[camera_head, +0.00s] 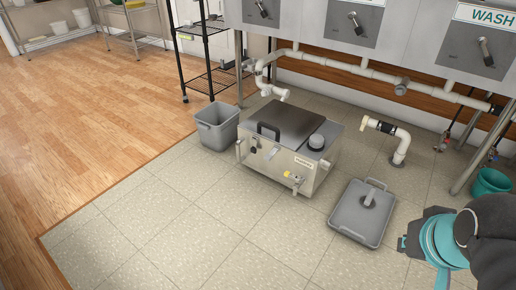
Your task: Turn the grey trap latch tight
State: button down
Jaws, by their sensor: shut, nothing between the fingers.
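A steel trap box (258,163) stands on the tiled floor below the sinks. My arm shows at the lower right, apart from the trap. My gripper's fingertips are not visible.
A grey bucket (217,129) stands just left of the trap. A grey lid-like plate with an upright handle (358,213) lies right of it. White piping (401,147) rises from the floor behind. A teal bucket (489,182) is far right. The front-left floor is clear.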

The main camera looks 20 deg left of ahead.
aim_at(268, 157)
jog(key=u, duration=0.7)
jog(key=k, duration=0.6)
jog(key=z, duration=0.9)
jog(key=i, duration=0.9)
jog(key=u, duration=0.35)
